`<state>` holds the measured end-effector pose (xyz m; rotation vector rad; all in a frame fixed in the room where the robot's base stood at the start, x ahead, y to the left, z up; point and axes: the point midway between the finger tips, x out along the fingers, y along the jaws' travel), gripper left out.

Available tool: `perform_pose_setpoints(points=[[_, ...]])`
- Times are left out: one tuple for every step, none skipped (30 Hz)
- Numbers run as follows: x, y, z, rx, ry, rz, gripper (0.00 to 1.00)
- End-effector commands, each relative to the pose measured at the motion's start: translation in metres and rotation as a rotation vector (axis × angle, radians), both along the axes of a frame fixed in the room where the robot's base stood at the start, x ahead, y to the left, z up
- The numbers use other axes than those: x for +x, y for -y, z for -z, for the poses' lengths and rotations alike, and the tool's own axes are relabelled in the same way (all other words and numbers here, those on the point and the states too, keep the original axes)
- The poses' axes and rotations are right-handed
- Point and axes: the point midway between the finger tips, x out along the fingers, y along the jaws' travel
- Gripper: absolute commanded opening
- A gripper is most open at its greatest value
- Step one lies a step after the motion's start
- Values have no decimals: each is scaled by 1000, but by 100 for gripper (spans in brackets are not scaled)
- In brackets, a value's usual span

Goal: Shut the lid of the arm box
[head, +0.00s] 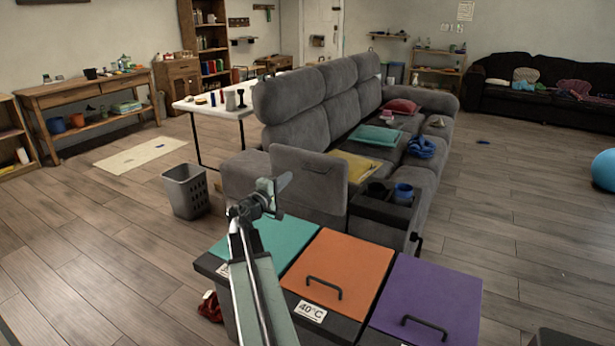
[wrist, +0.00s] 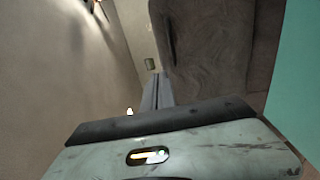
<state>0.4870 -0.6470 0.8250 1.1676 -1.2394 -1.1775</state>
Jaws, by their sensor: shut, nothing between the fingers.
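The grey sofa arm nearest me carries the arm box (head: 243,178). A padded grey panel that looks like its lid (head: 310,177) stands upright, raised open. The inside of the box is hidden. My gripper (head: 283,182) is shut and empty. In the head view it overlaps the left part of the raised lid; whether it touches the lid I cannot tell. In the wrist view the narrow shut fingers (wrist: 156,92) point away, with grey upholstery (wrist: 205,60) close by on the right.
Bins with teal (head: 270,243), orange (head: 340,265) and purple (head: 428,300) lids stand in front of the sofa arm, below my arm. A grey basket (head: 185,190) stands on the floor at left. A cup-holder console (head: 383,212) is right of the lid.

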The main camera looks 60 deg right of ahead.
Motion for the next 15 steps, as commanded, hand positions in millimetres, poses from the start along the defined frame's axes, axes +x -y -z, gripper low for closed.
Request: perform_pose_setpoints(points=[[-1, 1, -1, -3, -3, 0, 0], [-1, 1, -2, -4, -4, 0, 0], [0, 2, -3, -3, -3, 0, 0], [0, 3, -3, -3, -3, 0, 0], [0, 6, -3, -3, -3, 0, 0], [0, 10, -4, -3, -2, 1, 0], [1, 14, -4, -2, -2, 1, 0], [1, 19, -4, -2, -2, 1, 0], [2, 27, -4, -2, -2, 0, 0], [2, 33, -5, -2, -2, 1, 0], [1, 40, -5, -2, -2, 2, 0], [2, 49, -6, -2, -2, 1, 0], [2, 56, -6, -2, -1, 1, 0], [2, 62, -6, -2, -1, 1, 0], [2, 71, -7, -2, -1, 2, 0]])
